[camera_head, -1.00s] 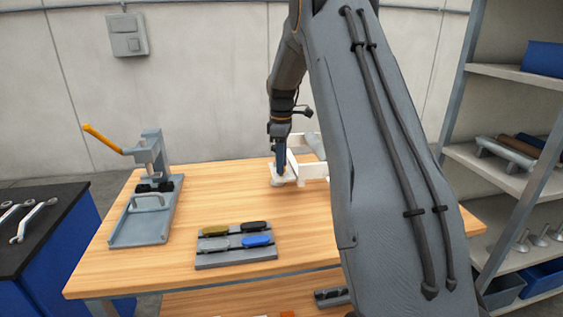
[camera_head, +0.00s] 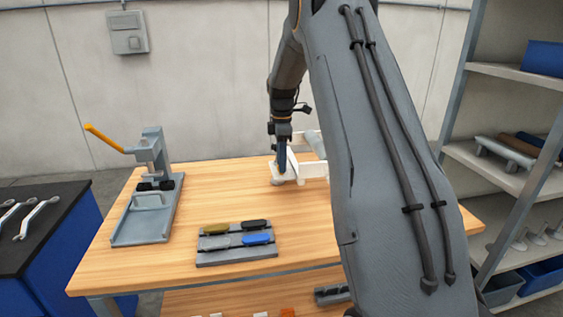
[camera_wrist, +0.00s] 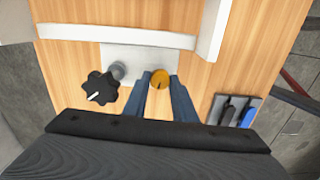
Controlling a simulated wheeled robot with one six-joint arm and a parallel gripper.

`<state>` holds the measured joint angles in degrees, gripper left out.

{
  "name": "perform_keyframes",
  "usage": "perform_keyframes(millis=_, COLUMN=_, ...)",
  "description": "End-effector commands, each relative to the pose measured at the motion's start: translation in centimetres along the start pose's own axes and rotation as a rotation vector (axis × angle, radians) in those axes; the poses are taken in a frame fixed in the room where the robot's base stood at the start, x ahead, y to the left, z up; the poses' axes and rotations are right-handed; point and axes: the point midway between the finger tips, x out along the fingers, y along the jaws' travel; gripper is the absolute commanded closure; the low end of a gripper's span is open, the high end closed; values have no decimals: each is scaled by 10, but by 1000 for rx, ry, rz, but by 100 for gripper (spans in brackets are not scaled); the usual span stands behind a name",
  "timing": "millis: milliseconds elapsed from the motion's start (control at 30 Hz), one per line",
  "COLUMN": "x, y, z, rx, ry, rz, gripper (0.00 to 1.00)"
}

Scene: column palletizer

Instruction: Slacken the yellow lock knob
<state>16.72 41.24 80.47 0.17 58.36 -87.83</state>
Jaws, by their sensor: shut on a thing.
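The yellow lock knob (camera_wrist: 160,78) is between the tips of my gripper (camera_wrist: 162,84) in the wrist view, and the jaws are shut on it. The knob stands on a white plate of the white fixture (camera_wrist: 118,36). A black star-shaped knob (camera_wrist: 98,91) with a white mark sits to its left, near a grey round post (camera_wrist: 118,70). In the head view my gripper (camera_head: 281,160) reaches down to the white fixture (camera_head: 312,168) at the back of the table. The fingers and my arm hide most of the knob and part of the fixture there.
A grey press with an orange lever (camera_head: 150,190) stands on the wooden table (camera_head: 200,268) at left. A grey tray (camera_head: 240,258) with coloured pieces lies at the front. A shelf rack (camera_head: 515,75) stands at right. The table's middle is clear.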

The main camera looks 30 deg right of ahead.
Motion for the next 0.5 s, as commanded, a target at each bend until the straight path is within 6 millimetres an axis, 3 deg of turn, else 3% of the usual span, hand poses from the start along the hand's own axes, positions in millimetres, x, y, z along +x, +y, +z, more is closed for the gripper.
perform_keyframes(millis=100, x=-2, y=1, z=0, rx=0, ry=1, rz=3, gripper=98)
perform_keyframes(millis=133, x=-2, y=1, z=0, rx=1, ry=1, rz=3, gripper=71)
perform_keyframes(millis=200, x=-2, y=1, z=0, rx=1, ry=1, rz=3, gripper=59)
perform_keyframes(millis=500, x=-1, y=0, z=0, rx=1, ry=0, rz=2, gripper=57)
